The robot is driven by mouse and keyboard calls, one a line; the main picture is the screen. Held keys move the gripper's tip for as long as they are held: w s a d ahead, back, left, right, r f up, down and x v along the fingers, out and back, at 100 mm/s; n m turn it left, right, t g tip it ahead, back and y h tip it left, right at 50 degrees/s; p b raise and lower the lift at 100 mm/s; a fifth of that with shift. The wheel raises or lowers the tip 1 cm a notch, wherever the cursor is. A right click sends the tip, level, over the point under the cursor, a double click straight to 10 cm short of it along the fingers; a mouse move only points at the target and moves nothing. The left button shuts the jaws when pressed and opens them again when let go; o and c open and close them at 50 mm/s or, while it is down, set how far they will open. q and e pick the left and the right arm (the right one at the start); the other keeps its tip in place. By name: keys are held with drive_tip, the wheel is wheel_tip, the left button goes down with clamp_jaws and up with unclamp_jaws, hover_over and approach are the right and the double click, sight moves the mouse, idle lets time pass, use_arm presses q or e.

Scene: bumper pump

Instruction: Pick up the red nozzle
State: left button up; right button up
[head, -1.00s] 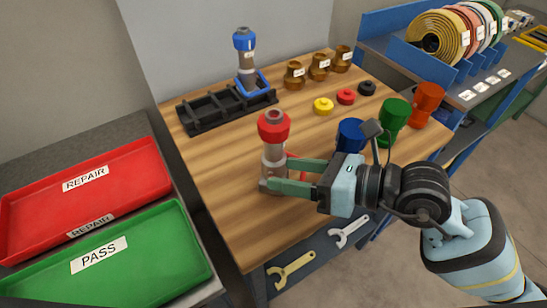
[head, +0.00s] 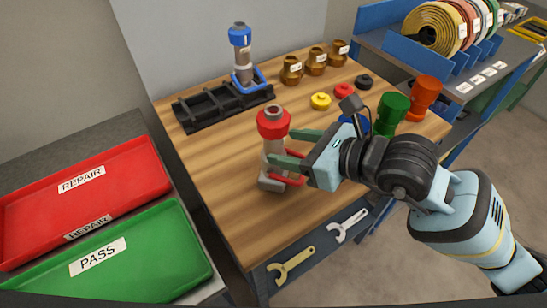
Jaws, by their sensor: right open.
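The red nozzle (head: 274,123) stands upright near the front of the wooden table, with a red collar on top, a grey body and base, and a red handle on its right. My right gripper (head: 280,147) reaches in from the right at the height of its grey body, below the collar. Its green fingers are open. The lower finger passes in front of the body and hides part of it; the upper finger is at the body's right side. I cannot tell whether either finger touches it. My left gripper is not in view.
A blue nozzle (head: 240,38) stands at a black rack (head: 219,106) at the back. Brass fittings (head: 316,62), small caps (head: 320,101) and green (head: 391,112) and orange (head: 425,93) cups stand to the right. Red (head: 120,178) and green (head: 165,262) trays lie to the left.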

sight(281, 144)
drive_tip(key=shift+x, duration=2.35)
drive_tip(key=shift+w, duration=0.1)
drive_tip(key=shift+c, duration=0.5)
clamp_jaws()
drive_tip(key=shift+r, duration=0.1)
